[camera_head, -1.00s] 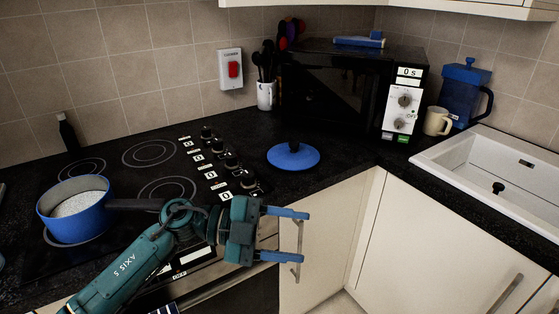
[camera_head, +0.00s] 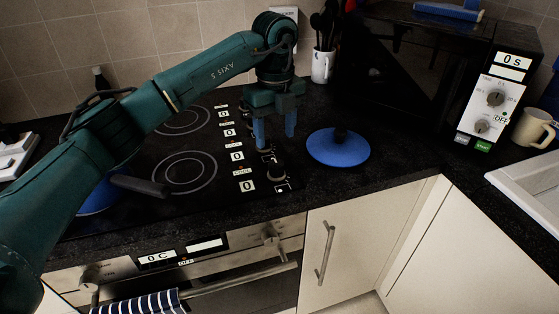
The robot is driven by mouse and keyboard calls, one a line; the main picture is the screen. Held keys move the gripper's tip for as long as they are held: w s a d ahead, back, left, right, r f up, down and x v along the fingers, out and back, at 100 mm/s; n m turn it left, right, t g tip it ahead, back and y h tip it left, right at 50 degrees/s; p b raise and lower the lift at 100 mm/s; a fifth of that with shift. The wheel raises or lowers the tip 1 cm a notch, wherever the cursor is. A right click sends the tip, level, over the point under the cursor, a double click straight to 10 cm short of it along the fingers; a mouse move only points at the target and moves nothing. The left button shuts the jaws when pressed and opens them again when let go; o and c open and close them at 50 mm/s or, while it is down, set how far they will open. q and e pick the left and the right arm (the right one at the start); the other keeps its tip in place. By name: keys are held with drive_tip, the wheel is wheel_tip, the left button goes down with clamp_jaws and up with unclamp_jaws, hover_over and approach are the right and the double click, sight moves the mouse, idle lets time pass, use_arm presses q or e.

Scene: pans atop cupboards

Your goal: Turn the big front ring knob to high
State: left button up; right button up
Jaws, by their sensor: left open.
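The black hob carries several ring knobs in a column at its right edge. The frontmost knob (camera_head: 283,186) and the one behind it (camera_head: 275,169) are small and dark, beside white displays reading 0. I cannot tell which knob serves which ring. The big front ring (camera_head: 185,172) is bare, and its display (camera_head: 247,186) reads 0. My left gripper (camera_head: 276,141) is open and points down over the knob column, with its blue fingers apart and partly hiding the knobs. I cannot tell whether they touch a knob. My right gripper is out of view.
A blue lid (camera_head: 339,147) lies on the counter right of the knobs. A blue pan (camera_head: 101,198) is mostly hidden behind my arm; its dark handle points right. A white utensil mug (camera_head: 322,66) and a black microwave (camera_head: 420,70) stand behind. The oven handle (camera_head: 240,278) sticks out below.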

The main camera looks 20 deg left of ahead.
sight(276, 163)
use_arm(q)
wheel_tip(276, 163, down, 9)
drive_tip(key=shift+f+p, duration=0.15)
drive_tip(key=shift+p, duration=0.25)
drive_tip(key=shift+c, duration=0.3)
drive_tip(key=c, duration=0.9)
